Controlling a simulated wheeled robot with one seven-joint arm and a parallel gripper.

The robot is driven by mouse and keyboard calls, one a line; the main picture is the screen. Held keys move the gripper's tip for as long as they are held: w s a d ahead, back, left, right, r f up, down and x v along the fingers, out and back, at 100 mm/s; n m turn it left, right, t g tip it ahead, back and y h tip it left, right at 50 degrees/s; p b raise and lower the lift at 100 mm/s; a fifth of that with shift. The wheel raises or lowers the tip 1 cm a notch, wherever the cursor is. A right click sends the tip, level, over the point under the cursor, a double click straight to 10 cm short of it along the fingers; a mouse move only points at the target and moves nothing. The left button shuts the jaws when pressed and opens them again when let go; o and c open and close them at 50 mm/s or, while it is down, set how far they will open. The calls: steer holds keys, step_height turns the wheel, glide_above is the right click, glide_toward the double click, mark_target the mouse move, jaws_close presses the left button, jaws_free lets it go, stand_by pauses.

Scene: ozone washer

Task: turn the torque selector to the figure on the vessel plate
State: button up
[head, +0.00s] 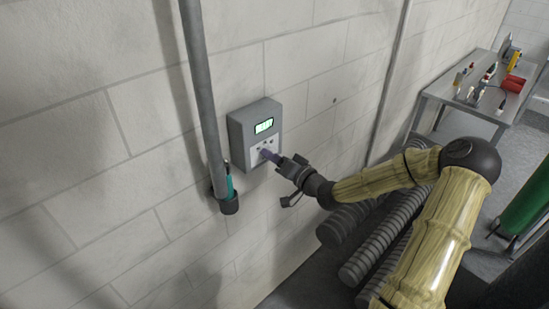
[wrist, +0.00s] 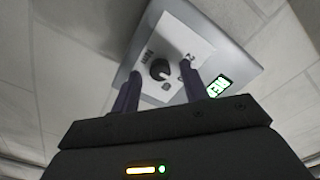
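A grey wall box (head: 243,128) carries a lit green display (head: 264,126) and a white control panel. The box also shows in the wrist view (wrist: 238,55), with its green display (wrist: 220,86). My gripper (head: 268,154) is at the panel in the head view. In the wrist view my gripper (wrist: 160,84) has its fingers apart, one on each side of the knob in the picture. I cannot tell whether they touch it. I cannot identify the vessel plate.
A grey vertical pipe (head: 200,85) runs just left of the box. A teal-handled tool (head: 230,182) stands in a dark holder (head: 229,204) below. Ribbed grey hoses (head: 370,245) lie beneath my arm. A metal table (head: 468,100) with tools and a green cylinder (head: 525,205) stand right.

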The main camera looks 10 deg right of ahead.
steer(key=shift+s, duration=0.1)
steer(key=b+v, duration=0.3)
steer(key=v, duration=1.4)
steer(key=shift+b, duration=0.3)
steer(key=shift+s, duration=0.1)
steer(key=s+a+f+n+g+h, duration=0.1)
steer(key=a+f+g+h, duration=0.15)
steer(key=f+g, duration=0.3)
steer(key=s+a+f+n+g+h, duration=0.1)
steer(key=a+f+n+g+h, duration=0.1)
steer(key=f+g+h, duration=0.35)
steer(key=s+a+r+g, duration=0.1)
steer(key=s+a+r, duration=0.1)
steer(key=s, duration=0.2)
steer(key=s+a+r+g+h, duration=0.1)
steer(key=s+a+r, duration=0.1)
steer(key=s, duration=0.3)
steer(key=shift+a+r, duration=0.4)
steer(key=shift+a, duration=0.05)
